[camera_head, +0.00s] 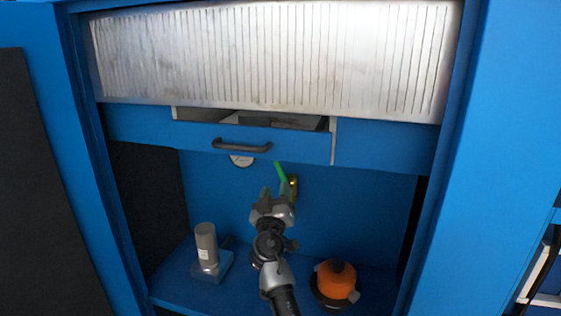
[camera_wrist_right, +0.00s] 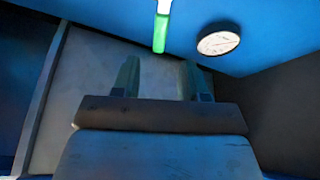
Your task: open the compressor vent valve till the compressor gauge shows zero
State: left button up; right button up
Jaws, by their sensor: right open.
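The vent valve has a green lever (camera_head: 280,171) and a brass body (camera_head: 293,184) on the blue back panel, below the drawer. In the right wrist view the green lever (camera_wrist_right: 160,33) hangs ahead of the fingertips. The round white gauge (camera_head: 242,160) is left of the lever and partly hidden by the drawer front. It also shows in the right wrist view (camera_wrist_right: 219,42), too small to read. My right gripper (camera_head: 277,190) is open and empty, just short of the lever; whether it touches is unclear. Its fingers (camera_wrist_right: 160,75) stand apart. My left gripper is not in view.
A drawer with a dark handle (camera_head: 242,146) juts out above the valve. Below stand a grey cylinder (camera_head: 206,243) on a blue base at the left and an orange, dark-topped object (camera_head: 337,280) at the right. Blue cabinet walls (camera_head: 497,150) flank the opening.

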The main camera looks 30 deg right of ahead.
aim_at(280, 171)
jog(key=x, duration=0.9)
jog(key=shift+s+p, duration=0.1)
jog(key=shift+p, duration=0.25)
jog(key=shift+w+d+r, duration=0.1)
jog(key=shift+w+d, duration=0.25)
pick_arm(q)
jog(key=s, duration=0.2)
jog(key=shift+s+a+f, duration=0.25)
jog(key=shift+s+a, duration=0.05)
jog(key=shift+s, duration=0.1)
pick_arm(e)
grip_shut()
